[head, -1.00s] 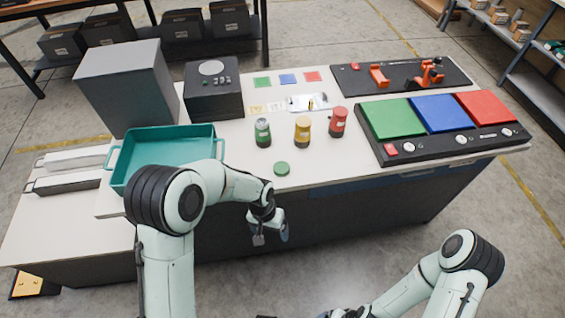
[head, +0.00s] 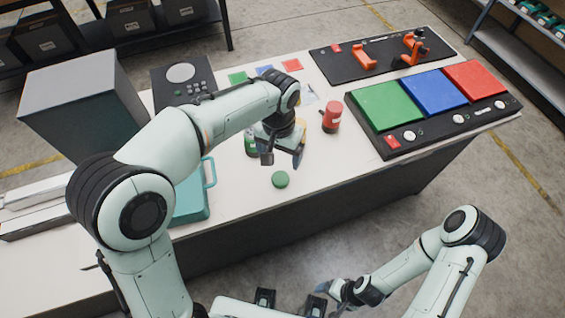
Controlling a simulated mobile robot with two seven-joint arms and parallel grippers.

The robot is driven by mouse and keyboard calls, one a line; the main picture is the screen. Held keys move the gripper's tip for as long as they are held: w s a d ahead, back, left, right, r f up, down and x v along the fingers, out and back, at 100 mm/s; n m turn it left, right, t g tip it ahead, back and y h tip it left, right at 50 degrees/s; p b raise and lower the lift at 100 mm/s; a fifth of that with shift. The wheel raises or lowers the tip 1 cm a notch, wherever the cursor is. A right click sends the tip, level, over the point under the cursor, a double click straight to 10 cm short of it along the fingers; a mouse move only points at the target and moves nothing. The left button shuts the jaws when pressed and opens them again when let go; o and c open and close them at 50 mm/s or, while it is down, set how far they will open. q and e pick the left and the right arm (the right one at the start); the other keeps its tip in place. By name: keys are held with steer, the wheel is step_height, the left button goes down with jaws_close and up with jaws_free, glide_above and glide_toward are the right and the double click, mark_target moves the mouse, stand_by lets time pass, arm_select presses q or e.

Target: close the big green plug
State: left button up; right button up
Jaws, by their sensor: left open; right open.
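A small round green cap (head: 280,179) lies flat on the white table near its front edge. A green can (head: 250,146) stands behind it, mostly hidden by my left wrist. My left gripper (head: 283,157) is open and empty, pointing down above the table just behind the cap, apart from it. My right gripper (head: 329,296) is open, low in front of the table and away from the objects. Which green thing is the big plug is not clear from the view.
A red canister (head: 331,117) stands right of my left gripper. A black panel with a large green pad (head: 388,104), blue and red pads is further right. A teal tote (head: 192,198) and grey box (head: 85,100) are left. The table's front right is clear.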

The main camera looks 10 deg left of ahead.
arm_select(q)
steer(key=shift+w+r, duration=0.25)
steer(key=shift+r, duration=0.1)
steer(key=shift+s, duration=0.15)
steer(key=b, duration=0.1)
glide_above(280, 179)
step_height(280, 179, down, 7)
steer(key=shift+s+f, duration=0.1)
steer(key=shift+f, duration=0.5)
